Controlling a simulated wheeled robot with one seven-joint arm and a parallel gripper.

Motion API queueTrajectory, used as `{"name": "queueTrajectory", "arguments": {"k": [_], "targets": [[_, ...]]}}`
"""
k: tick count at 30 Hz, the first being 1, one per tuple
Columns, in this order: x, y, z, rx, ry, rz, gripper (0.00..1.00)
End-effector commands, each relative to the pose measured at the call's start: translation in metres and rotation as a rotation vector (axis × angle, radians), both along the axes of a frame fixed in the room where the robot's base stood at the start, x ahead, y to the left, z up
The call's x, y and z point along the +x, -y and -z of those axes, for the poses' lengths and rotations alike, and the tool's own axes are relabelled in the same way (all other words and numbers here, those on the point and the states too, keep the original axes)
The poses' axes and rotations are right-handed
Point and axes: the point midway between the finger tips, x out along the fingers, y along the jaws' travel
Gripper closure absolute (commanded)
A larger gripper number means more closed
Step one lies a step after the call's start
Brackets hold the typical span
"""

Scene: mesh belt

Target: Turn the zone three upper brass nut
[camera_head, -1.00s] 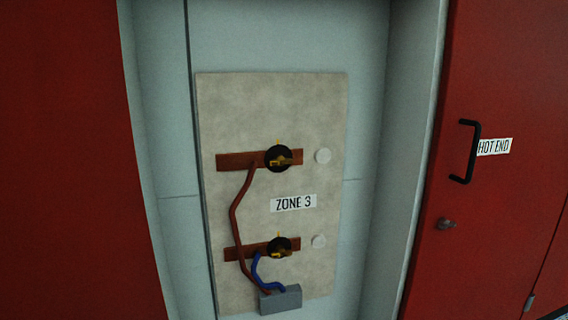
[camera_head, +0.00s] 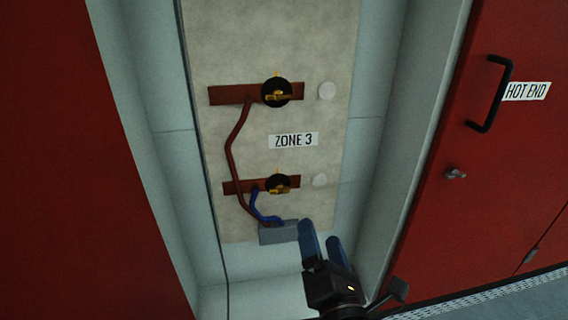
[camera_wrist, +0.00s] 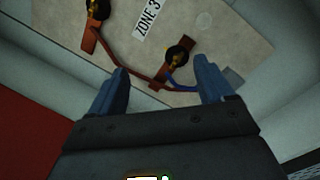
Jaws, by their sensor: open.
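The upper brass nut (camera_head: 278,96) sits on a round black disc on the upper copper bar (camera_head: 229,95), above the ZONE 3 label (camera_head: 293,140). It also shows at the top left of the wrist view (camera_wrist: 95,7). A lower brass nut (camera_head: 278,188) sits on a similar disc on the lower bar; it appears between my fingers in the wrist view (camera_wrist: 176,57). My gripper (camera_head: 323,233) has blue fingers, is open and empty, and is below and right of the lower nut in the head view. It is apart from both nuts.
A red cable (camera_head: 229,160) and a blue cable (camera_head: 257,208) run down to a grey box (camera_head: 279,232). Two pale round discs sit right of the nuts. The recess has side walls, with a red HOT END door (camera_head: 510,150) and its black handle (camera_head: 490,94) at right.

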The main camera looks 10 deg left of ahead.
Motion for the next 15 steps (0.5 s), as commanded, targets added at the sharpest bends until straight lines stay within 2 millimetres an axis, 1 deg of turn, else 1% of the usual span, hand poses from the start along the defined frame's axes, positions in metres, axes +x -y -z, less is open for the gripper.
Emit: {"name": "queueTrajectory", "arguments": {"k": [1,3,6,9,10,12,15], "targets": [[0.022,-0.013,-0.023,-0.097,0.065,0.010,0.19],[0.046,-0.027,-0.049,-0.242,0.147,0.037,0.19],[0.074,-0.045,-0.086,-0.426,0.255,0.084,0.19],[0.095,-0.060,-0.118,-0.570,0.344,0.130,0.19],[0.099,-0.063,-0.126,-0.604,0.365,0.143,0.19],[0.107,-0.070,-0.140,-0.668,0.404,0.168,0.19],[0.114,-0.075,-0.153,-0.723,0.436,0.191,0.19]]}}
